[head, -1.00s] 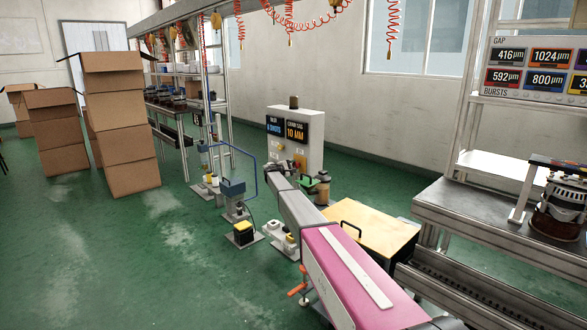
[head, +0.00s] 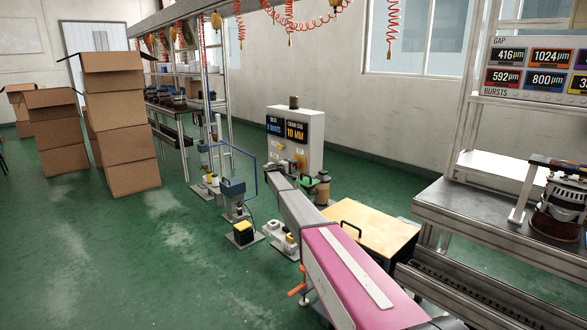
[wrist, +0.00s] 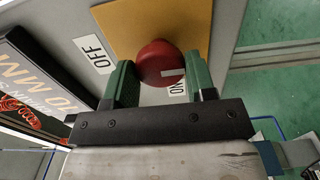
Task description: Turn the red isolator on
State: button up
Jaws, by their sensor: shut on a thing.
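The red isolator knob (wrist: 158,62) sits on a yellow plate (wrist: 190,22) in the wrist view. My gripper (wrist: 160,80) has its green fingers on either side of the knob and is shut on it. The knob's white mark lies at its lower right, beside the partly covered ON label (wrist: 178,88). The OFF label (wrist: 93,54) is to the left, clear of the knob. In the head view the grey cabinet (head: 314,140) stands past the end of my arm, with my gripper (head: 304,180) at its front; the knob is too small there to read.
A display panel (wrist: 35,85) is close to the left of my gripper in the wrist view. A yellow-topped table (head: 375,232) stands right of my arm. Small floor-standing fixtures (head: 240,232) are to its left. Green floor is clear further left, before the stacked boxes (head: 125,130).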

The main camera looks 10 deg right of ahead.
jog(key=shift+s, duration=0.1)
jog(key=o, duration=0.9)
jog(key=shift+a, duration=0.1)
jog(key=v, duration=1)
jog(key=shift+s+a, duration=0.2)
jog(key=shift+a, duration=0.1)
